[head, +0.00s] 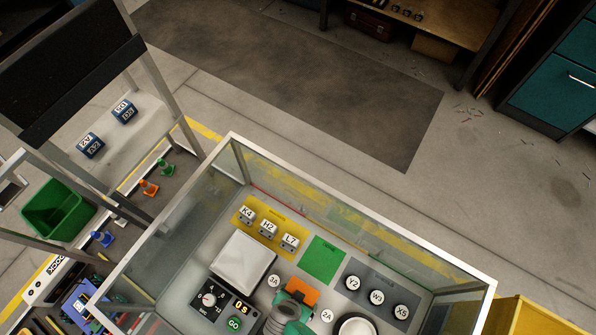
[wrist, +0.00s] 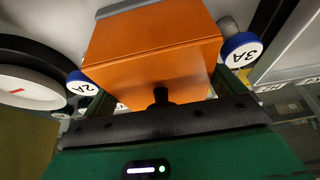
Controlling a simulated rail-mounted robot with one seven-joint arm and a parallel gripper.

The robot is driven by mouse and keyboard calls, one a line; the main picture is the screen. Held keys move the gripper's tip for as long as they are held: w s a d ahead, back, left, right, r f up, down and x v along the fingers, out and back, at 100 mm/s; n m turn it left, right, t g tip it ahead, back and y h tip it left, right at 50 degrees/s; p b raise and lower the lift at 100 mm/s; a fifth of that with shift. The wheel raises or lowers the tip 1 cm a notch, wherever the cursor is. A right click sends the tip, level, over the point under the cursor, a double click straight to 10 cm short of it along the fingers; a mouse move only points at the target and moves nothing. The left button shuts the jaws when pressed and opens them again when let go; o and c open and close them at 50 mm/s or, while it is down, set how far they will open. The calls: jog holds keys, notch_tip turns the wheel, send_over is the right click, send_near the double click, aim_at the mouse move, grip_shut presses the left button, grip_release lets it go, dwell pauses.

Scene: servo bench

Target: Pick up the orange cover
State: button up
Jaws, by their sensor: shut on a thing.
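The orange cover (head: 302,289) is a box-like piece on the bench panel, partly hidden by my gripper in the head view. In the wrist view the orange cover (wrist: 150,50) fills the middle, right in front of the palm. My gripper (head: 292,299), with green parts, is over it from above and shut on it. Whether the cover touches the panel is hidden. Round tags marked 3A (head: 274,281) and 2A (head: 327,315) stand on either side of it.
A glass-walled frame (head: 365,218) surrounds the panel.

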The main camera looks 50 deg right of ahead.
notch_tip(320, 180, up, 10)
jog(key=p, duration=0.5)
jog(key=shift+p, duration=0.4)
